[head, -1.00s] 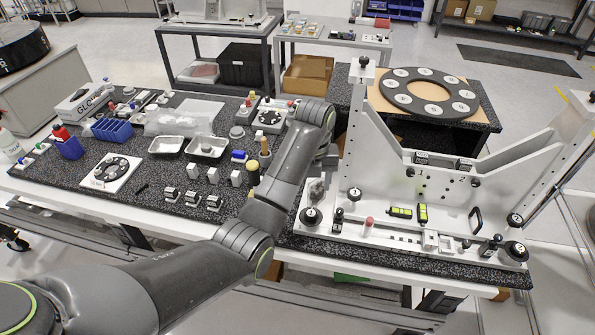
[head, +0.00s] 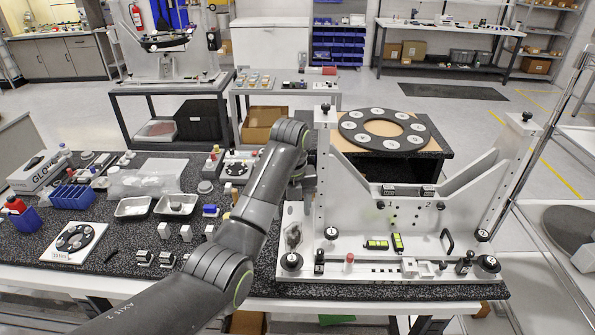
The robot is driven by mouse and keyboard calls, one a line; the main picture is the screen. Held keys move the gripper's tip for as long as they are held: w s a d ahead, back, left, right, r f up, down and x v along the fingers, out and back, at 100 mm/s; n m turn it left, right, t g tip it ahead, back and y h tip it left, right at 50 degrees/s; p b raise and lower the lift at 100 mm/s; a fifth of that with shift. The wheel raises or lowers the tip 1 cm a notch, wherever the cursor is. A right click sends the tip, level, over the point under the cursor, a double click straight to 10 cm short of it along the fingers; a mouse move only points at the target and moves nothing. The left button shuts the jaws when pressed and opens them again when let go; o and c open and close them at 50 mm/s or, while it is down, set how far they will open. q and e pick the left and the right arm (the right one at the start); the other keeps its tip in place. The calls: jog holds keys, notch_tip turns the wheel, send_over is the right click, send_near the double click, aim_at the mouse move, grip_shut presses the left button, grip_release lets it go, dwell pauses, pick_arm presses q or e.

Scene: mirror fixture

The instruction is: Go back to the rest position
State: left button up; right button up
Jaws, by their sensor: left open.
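My left arm comes in from the lower left and reaches up to the wrist, beside the left post of the mirror fixture. My left gripper (head: 299,182) is at the far end of this arm, small and partly hidden behind the wrist. It is open, and I see nothing held in it. The white mirror fixture (head: 365,228) stands upright on the right part of the speckled table (head: 262,288), with its V-shaped cradle empty. My right gripper is out of view.
A black ring with white discs (head: 384,131) lies on a stand behind the fixture. A blue bin (head: 72,197), metal trays (head: 133,207) and small parts crowd the table's left side. A cardboard box (head: 262,124) sits on a shelf behind. Open floor lies farther back.

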pick_arm(q)
jog(key=s+a+f+n+t, duration=0.2)
jog(key=s+a+f+n, duration=1.4)
jog(key=f+n, duration=0.2)
jog(key=s+a+r+n+t+y, duration=0.1)
jog(key=s+a+n, duration=0.4)
jog(key=s+n, duration=0.5)
jog(key=s+a+r+n+t+y, duration=0.15)
jog(key=s+a+n, duration=0.35)
jog(key=s, duration=1)
notch_tip(320, 180, down, 31)
jog(key=g+h+b, duration=0.1)
jog(key=g+b, duration=0.1)
jog(key=b, duration=0.6)
jog(key=s+f+b, duration=0.3)
jog(key=s+f, duration=0.4)
jog(key=f, duration=0.4)
jog(key=s+f+g+b, duration=0.1)
jog(key=s+f+b, duration=0.2)
jog(key=s+f, duration=0.4)
notch_tip(320, 180, down, 5)
jog(key=shift+s+d+f+n, duration=0.1)
jog(key=shift+s+d+n, duration=0.2)
jog(key=shift+s+d, duration=0.15)
